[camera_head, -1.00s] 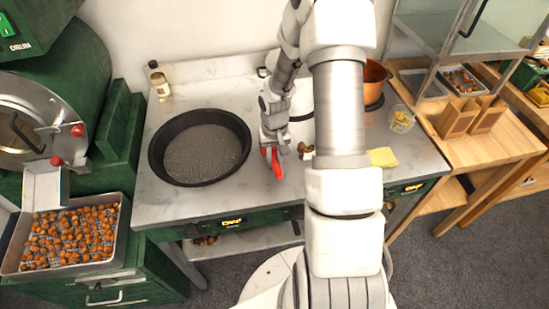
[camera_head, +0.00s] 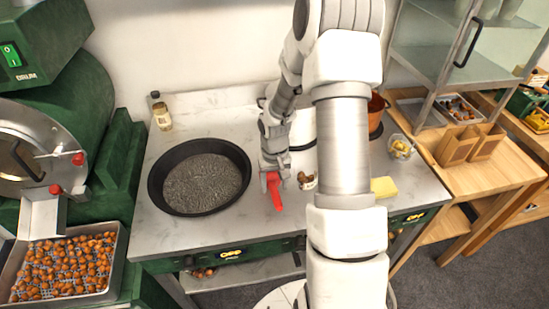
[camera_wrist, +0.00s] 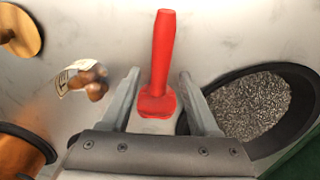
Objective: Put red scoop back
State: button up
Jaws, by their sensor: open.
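The red scoop (camera_head: 277,194) lies on the pale counter (camera_head: 235,225), just right of the black pan. In the wrist view the red scoop (camera_wrist: 163,50) has its narrow end pointing away and its wider end close to my gripper. My gripper (camera_head: 275,178) is over the scoop's back end in the head view. In the wrist view the two fingers of my gripper (camera_wrist: 159,80) are spread, one on each side of the scoop's wider end, with gaps visible. I cannot tell the exact height between the fingers and the counter.
The black pan (camera_head: 156,193) of dark grains is close on the left. A small labelled holder with chestnuts (camera_head: 307,181) is close on the right. An orange pot (camera_head: 376,112), a yellow block (camera_head: 384,187) and a small tub (camera_head: 401,147) stand farther right. A jar (camera_head: 162,116) stands at the back left.

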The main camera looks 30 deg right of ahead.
notch_tip(320, 180, up, 15)
jog(key=shift+f, duration=0.15)
